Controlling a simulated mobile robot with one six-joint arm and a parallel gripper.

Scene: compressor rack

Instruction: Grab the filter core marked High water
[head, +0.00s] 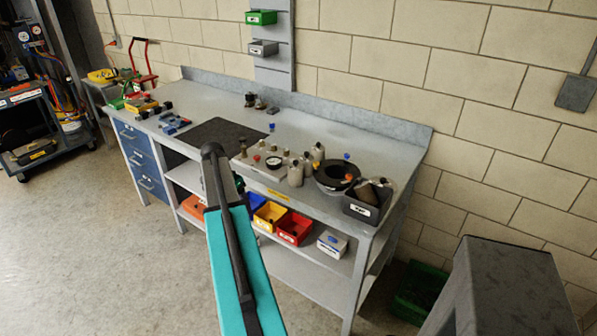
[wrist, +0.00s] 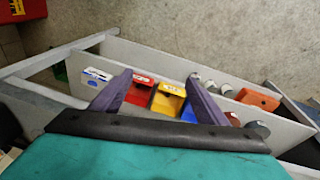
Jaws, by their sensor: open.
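No filter core with a readable "High water" mark shows in either view. In the wrist view, pale round-ended items (wrist: 228,90) stand on the lower shelf, too small to identify. My gripper (wrist: 160,76) is open and empty, with its two dark fingers apart above the shelf bins. Between and behind the fingers are a red bin (wrist: 139,91), a yellow bin (wrist: 169,98) and a blue bin (wrist: 190,112). The red bin (head: 294,228) and yellow bin (head: 268,216) also show in the head view, where my arm hides part of the shelf.
A white box (head: 332,243) and an orange item (head: 194,205) are on the shelf.

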